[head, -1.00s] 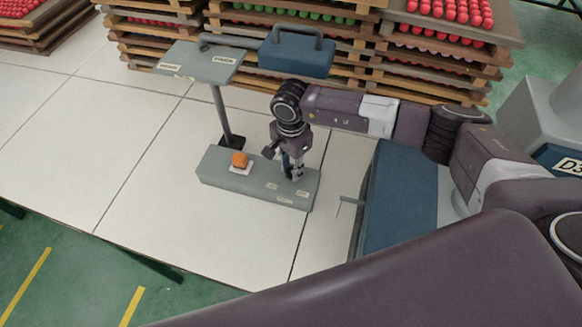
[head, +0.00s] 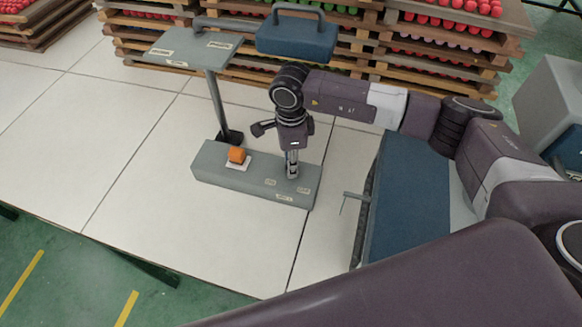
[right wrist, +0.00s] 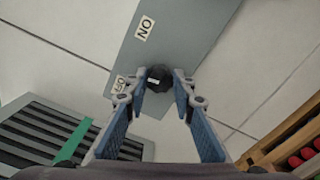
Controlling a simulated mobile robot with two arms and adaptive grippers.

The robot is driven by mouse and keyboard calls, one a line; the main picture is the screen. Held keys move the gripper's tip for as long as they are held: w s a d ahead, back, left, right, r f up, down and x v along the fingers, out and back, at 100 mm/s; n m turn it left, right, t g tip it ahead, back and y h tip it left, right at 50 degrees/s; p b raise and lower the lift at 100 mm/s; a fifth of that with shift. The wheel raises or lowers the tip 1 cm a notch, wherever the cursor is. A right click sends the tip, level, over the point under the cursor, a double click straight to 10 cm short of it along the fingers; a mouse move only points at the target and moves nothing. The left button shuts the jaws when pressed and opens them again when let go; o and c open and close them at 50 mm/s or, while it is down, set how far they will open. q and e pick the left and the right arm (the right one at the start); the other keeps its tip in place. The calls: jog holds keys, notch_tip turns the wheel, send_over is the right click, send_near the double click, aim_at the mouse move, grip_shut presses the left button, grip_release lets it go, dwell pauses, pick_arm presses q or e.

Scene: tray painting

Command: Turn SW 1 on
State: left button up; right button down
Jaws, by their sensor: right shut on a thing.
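The grey switch box (head: 212,176) stands on the white table in the head view, with small labels near its right end. A dark knob (right wrist: 159,77), probably SW 1, is on the box in the right wrist view, with a light mark on it. The ON label (right wrist: 145,27) and the OFF label (right wrist: 122,85) lie beside it. My right gripper (head: 292,174) points down over the box's right end and is shut on the knob, which sits between its fingertips. My left gripper is not in view.
An orange button (head: 237,155) on a white base sits on the box's left part. A grey panel (head: 190,48) on a post and a blue handled box (head: 296,38) stand behind. Stacked wooden trays (head: 380,62) line the back. The table's left side is clear.

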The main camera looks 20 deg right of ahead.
jog(key=m+b, duration=0.3)
jog(key=m, duration=0.2)
jog(key=shift+f+m+b, duration=0.15)
jog(key=shift+m+b, duration=0.15)
jog(key=m+b, duration=0.1)
jog(key=m, duration=0.2)
jog(key=shift+w+b, duration=0.1)
jog(key=shift+b, duration=0.3)
jog(key=shift+r+m+b, duration=0.2)
jog(key=shift+m+b, duration=0.25)
jog(key=shift+m, duration=0.75)
jog(key=c, duration=1.6)
grip_release()
notch_tip(320, 180, up, 8)
jog(key=shift+f, duration=0.25)
jog(key=shift+f, duration=0.1)
